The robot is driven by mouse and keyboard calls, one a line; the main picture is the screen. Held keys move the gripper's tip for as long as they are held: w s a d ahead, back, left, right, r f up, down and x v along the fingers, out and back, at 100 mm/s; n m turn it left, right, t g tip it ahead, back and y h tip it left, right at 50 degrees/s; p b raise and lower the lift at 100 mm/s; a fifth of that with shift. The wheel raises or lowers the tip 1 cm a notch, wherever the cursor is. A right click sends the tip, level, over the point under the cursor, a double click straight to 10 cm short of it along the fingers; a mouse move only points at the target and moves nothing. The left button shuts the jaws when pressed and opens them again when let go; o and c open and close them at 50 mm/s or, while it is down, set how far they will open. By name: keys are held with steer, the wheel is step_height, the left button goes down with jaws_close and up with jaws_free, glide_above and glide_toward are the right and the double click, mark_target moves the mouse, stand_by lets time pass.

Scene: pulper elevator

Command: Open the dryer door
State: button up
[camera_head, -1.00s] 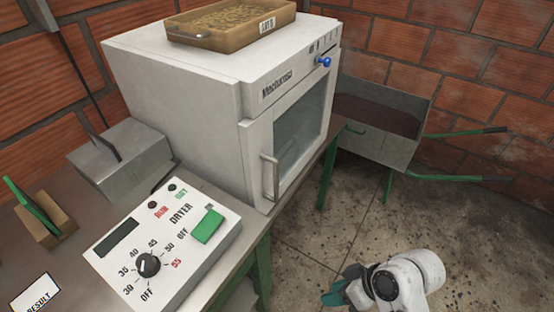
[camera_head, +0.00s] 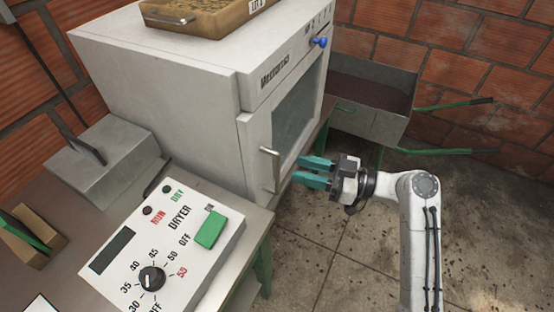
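The dryer (camera_head: 165,80) is a white box oven on the bench at the upper left. Its door (camera_head: 297,115) has a dark glass window and is closed. A vertical metal bar handle (camera_head: 270,169) sits on the door's near edge. My gripper (camera_head: 304,171) has two teal fingers that point left toward the handle. The fingers are apart with a gap between them and nothing held. They are a short way to the right of the handle and do not appear to touch it.
A dryer control box (camera_head: 165,245) with a dial and green switch lies on the bench in front. A wooden tray (camera_head: 205,22) sits on top of the dryer. A metal wheelbarrow (camera_head: 375,118) stands behind at the right. The floor (camera_head: 330,245) right of the bench is clear.

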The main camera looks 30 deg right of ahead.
steer(key=p+x, duration=0.1)
steer(key=x, duration=0.6)
steer(key=shift+s, duration=0.1)
steer(key=shift+c, duration=0.3)
jaws_close()
